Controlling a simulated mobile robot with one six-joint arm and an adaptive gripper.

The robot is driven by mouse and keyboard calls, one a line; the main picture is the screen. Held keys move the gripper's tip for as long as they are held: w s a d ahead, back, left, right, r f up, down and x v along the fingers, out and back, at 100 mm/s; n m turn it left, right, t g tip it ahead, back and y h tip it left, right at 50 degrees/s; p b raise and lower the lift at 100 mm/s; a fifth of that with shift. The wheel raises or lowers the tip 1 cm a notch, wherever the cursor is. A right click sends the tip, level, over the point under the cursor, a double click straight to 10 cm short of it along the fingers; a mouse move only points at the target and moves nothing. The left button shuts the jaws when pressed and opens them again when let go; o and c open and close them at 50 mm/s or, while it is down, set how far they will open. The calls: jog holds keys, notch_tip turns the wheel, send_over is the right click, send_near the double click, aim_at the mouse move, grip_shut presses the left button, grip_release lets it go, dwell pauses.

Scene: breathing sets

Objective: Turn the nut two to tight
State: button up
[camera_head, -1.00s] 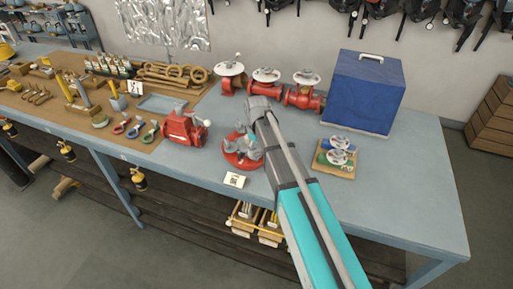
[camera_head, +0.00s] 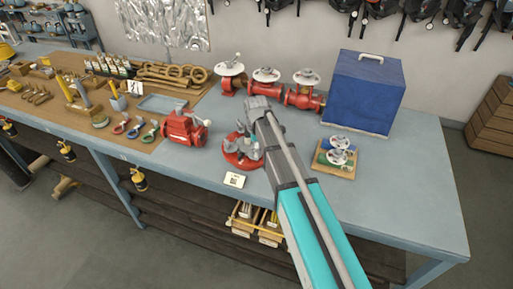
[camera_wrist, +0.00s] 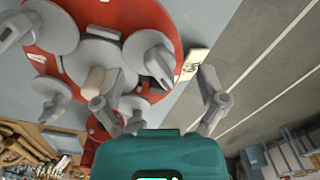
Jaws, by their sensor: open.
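A round red base (camera_head: 243,163) on the bench carries several grey winged nuts; it fills the upper left of the wrist view (camera_wrist: 165,28). One nut (camera_wrist: 149,53) stands at the base's right side, close to my fingers. Others sit at upper left (camera_wrist: 47,28) and lower left (camera_wrist: 50,100). The left finger overlaps the grey middle part; contact is unclear. In the head view my arm partly hides the base.
A small white card (camera_head: 234,180) lies in front of the base. A red valve block (camera_head: 184,129) stands to the left, and a wooden board with two valves (camera_head: 337,158) to the right. Red valves (camera_head: 266,88) and a blue case (camera_head: 364,92) stand behind. The bench's right end is clear.

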jog(key=n, duration=0.4)
jog(key=shift+r+n, duration=0.25)
jog(key=shift+n, duration=0.25)
notch_tip(320, 180, up, 14)
jog(key=f+p, duration=0.1)
jog(key=p, duration=1.3)
jog(key=s+d+f+m+b, duration=0.5)
jog(key=f+m+b, duration=0.1)
jog(key=m, duration=0.1)
jog(key=s+d+f+m+b, duration=0.6)
jog(key=m, duration=0.1)
jog(key=s+d+f+m+b, duration=0.5)
jog(key=d+f+m+b, duration=0.1)
jog(key=m+b, duration=0.1)
jog(key=shift+s+d+f, duration=0.1)
jog(key=shift+s+f, duration=0.05)
jog(key=shift+s, duration=0.1)
jog(key=shift+s+d+f+m+b, duration=0.5)
jog(key=shift+s+f+m, duration=0.15)
jog(key=shift+m, duration=0.45)
jog(key=shift+r, duration=0.1)
dwell(0.4)
